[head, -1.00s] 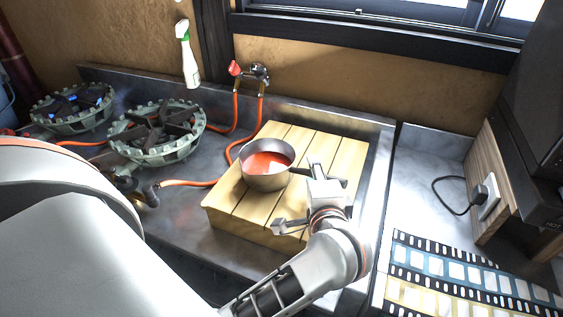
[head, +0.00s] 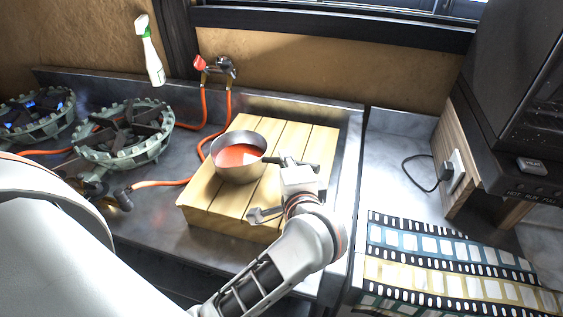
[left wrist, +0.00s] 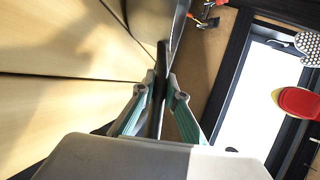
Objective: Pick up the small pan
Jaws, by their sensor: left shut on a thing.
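The small pan (head: 236,172) is a grey metal pan with red liquid in it, over the slatted wooden platform (head: 200,195) in the head view. It looks level; I cannot tell whether its base touches the slats. My left gripper (head: 284,162) is at the pan's right side, shut on its handle. In the left wrist view, the dark handle (left wrist: 160,85) runs between the two green-sided fingers of the gripper (left wrist: 161,92), and the pan's side (left wrist: 152,18) shows at the top. The gripper hides part of the handle in the head view. My right gripper is not in view.
Gas burners (head: 122,135) and orange hoses (head: 165,183) lie left of the platform. A spray bottle (head: 151,55) is behind, by the wall. A dark appliance (head: 515,100) and a film-strip-patterned mat (head: 440,265) are at right.

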